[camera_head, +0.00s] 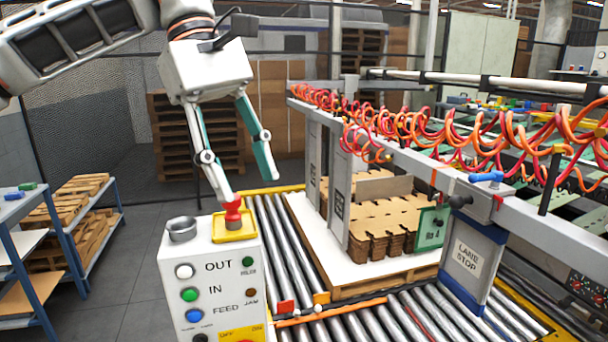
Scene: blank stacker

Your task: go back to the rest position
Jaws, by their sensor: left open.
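My left gripper (245,180) is open, with its two fingers spread and pointing down. It hangs above the control box (210,275). The tip of its left finger is at the red knob (233,212) on the yellow plate on top of the box; I cannot tell whether they touch. The other finger hangs free to the right and higher up. Nothing is between the fingers. My right gripper does not show.
A roller conveyor (280,235) runs right of the box, with cardboard blanks (375,220) stacked on a white-topped pallet. A metal frame with coiled orange hoses (400,125) and a LANE STOP post (468,255) stand right. Shelves (75,225) stand left.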

